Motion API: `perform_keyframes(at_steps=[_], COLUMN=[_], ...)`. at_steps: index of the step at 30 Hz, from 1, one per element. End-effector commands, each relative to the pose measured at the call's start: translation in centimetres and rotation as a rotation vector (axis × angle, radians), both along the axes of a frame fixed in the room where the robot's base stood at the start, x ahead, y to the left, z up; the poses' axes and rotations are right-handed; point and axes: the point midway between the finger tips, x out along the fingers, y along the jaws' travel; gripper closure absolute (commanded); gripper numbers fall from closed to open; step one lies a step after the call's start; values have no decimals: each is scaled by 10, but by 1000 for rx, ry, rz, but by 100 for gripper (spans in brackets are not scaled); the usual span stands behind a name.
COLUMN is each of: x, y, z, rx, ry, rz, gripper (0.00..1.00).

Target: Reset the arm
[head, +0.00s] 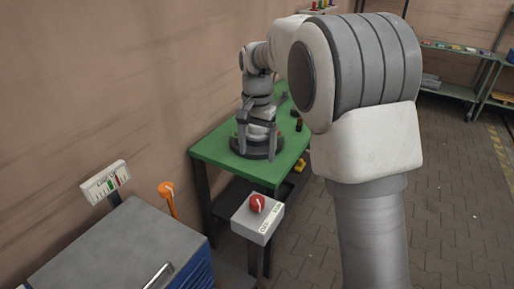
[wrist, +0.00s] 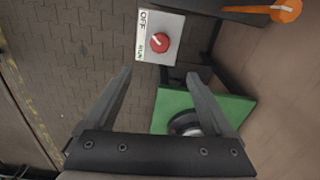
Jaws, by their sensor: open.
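My gripper (head: 258,138) hangs from my bent arm above the green table (head: 212,150) in the head view. In the wrist view my gripper (wrist: 159,74) has its two dark fingers wide apart, with nothing held between them. A round dark base with a grey part (head: 258,150) is on the green table below the gripper; the fingers partly hide it, and I cannot tell whether they touch it. The round part (wrist: 186,124) also shows in the wrist view near the right finger.
A grey switch box (head: 257,218) with a red knob (head: 257,203) stands before the table. A wall is close on the left. Paved floor (head: 455,200) is clear at right.

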Motion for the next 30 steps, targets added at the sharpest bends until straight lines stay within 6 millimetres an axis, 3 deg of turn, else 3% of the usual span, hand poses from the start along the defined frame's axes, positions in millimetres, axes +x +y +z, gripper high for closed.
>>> perform_keyframes(at_steps=[7,11,21,30], x=[-3,-14,-76,-139], y=[-2,-10,-43,-66], z=[3,18,67,90], rx=[2,11,29,18], ry=[-5,-31,-144,-248], rz=[4,25,140,245], gripper=[12,12,12,12])
